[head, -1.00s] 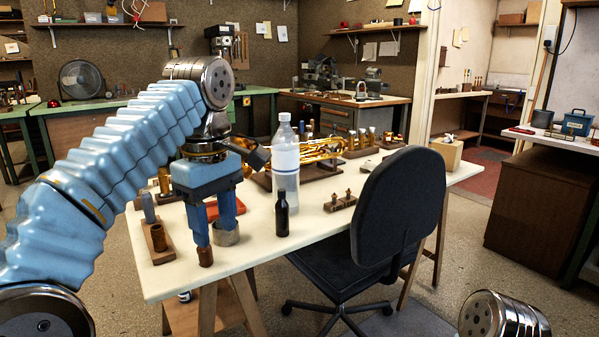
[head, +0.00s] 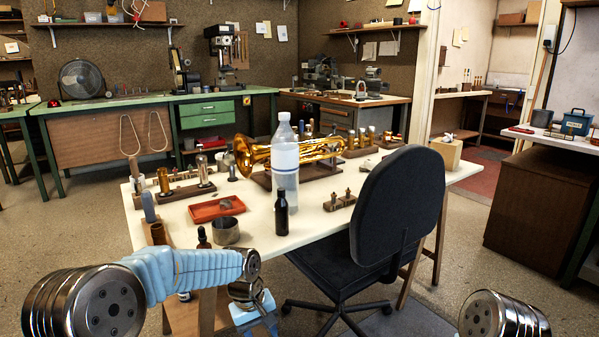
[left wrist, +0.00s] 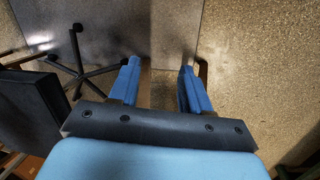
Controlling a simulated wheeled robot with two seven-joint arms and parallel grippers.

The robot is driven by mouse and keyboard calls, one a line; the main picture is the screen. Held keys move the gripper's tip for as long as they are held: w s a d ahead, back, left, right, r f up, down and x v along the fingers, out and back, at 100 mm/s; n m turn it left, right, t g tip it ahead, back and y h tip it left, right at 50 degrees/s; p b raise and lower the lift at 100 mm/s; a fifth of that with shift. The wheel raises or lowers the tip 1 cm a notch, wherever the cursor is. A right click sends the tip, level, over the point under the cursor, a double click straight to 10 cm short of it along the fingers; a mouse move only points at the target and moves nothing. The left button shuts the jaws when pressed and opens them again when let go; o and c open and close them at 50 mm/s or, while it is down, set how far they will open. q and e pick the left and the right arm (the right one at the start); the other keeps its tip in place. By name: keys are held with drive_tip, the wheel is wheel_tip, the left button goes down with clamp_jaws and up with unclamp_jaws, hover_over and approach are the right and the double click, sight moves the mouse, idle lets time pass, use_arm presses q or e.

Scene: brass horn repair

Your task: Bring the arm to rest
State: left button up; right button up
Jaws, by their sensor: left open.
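My left arm is folded low at the bottom left of the head view, with its blue gripper (head: 256,318) below the near edge of the table, its tips cut off by the frame. In the left wrist view the left gripper (left wrist: 160,80) is open with nothing between its fingers, over bare floor. My right gripper is not in view; only a metal joint of that arm shows at the bottom right of the head view.
The white table (head: 300,224) holds a brass horn (head: 262,152), a plastic bottle (head: 285,165), a dark bottle (head: 281,213), a metal cup (head: 226,231), a red tray (head: 203,210) and a small dropper bottle (head: 203,238). A black chair (head: 400,215) stands at its front.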

use_arm(q)
drive_tip(key=s+f+m+h, duration=0.1)
drive_tip(key=s+f, duration=0.2)
drive_tip(key=f, duration=0.4)
drive_tip(key=s+f+m, duration=0.1)
drive_tip(key=s+f, duration=0.3)
drive_tip(key=f, duration=0.4)
drive_tip(key=s+a+f, duration=0.1)
drive_tip(key=s+f, duration=0.4)
drive_tip(key=s, duration=0.3)
drive_tip(key=s+f+m+h, duration=0.1)
drive_tip(key=s+f, duration=0.4)
drive_tip(key=s, duration=0.4)
drive_tip(key=shift+a+t, duration=0.4)
